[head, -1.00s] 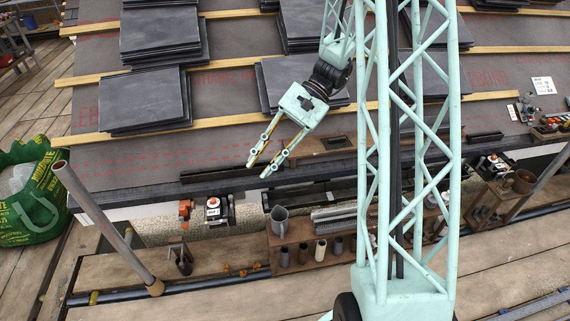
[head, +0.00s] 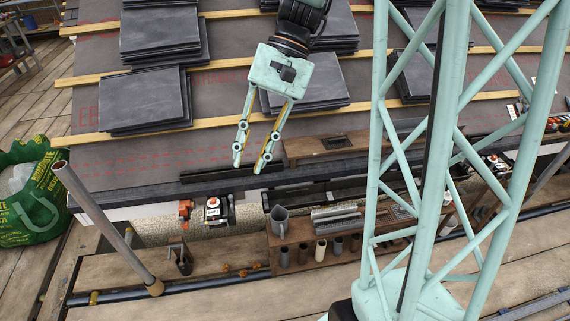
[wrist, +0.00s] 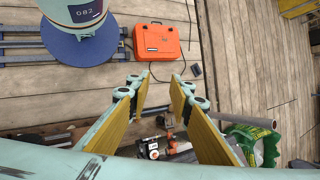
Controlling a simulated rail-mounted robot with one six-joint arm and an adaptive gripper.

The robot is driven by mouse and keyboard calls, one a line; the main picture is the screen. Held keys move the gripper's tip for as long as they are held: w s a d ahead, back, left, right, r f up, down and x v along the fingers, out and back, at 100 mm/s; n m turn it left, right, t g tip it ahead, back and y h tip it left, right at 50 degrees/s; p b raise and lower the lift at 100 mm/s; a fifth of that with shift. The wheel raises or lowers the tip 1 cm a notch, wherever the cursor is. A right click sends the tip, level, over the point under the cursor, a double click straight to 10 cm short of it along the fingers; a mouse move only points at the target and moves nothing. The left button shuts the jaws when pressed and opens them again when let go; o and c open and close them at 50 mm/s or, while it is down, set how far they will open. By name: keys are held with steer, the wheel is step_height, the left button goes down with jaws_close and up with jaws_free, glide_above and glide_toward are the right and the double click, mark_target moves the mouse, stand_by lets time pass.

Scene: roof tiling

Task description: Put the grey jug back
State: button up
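The grey jug (head: 281,222) stands upright at the left end of a brown wooden rack (head: 318,266) in the head view. I cannot make it out in the wrist view. My gripper (head: 248,166) is open, its two fingers apart and pointing down, with nothing visible between them. It hangs above the dark roof edge, up and to the left of the jug, clear of it. In the wrist view my gripper (wrist: 158,88) also shows spread and empty fingers.
Slate stacks (head: 145,98) lie on the roof battens. An upright pipe (head: 105,225) stands at the left, near a green bag (head: 35,195). An orange-and-white tool (head: 213,209) sits left of the jug. The wrist view shows an orange case (wrist: 157,42) on the planks.

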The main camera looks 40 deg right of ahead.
steer(key=s+a+r+n+t+h, duration=0.2)
steer(key=s+r+n+h, duration=0.1)
steer(key=s+r, duration=0.4)
steer(key=s+a+r+n+t+h, duration=0.2)
steer(key=s+r, duration=0.5)
steer(key=s, duration=0.5)
steer(key=shift+s+n+t+h, duration=0.15)
steer(key=shift+n+t+h, duration=0.6)
steer(key=shift+n, duration=0.25)
steer(key=shift+s+a, duration=0.1)
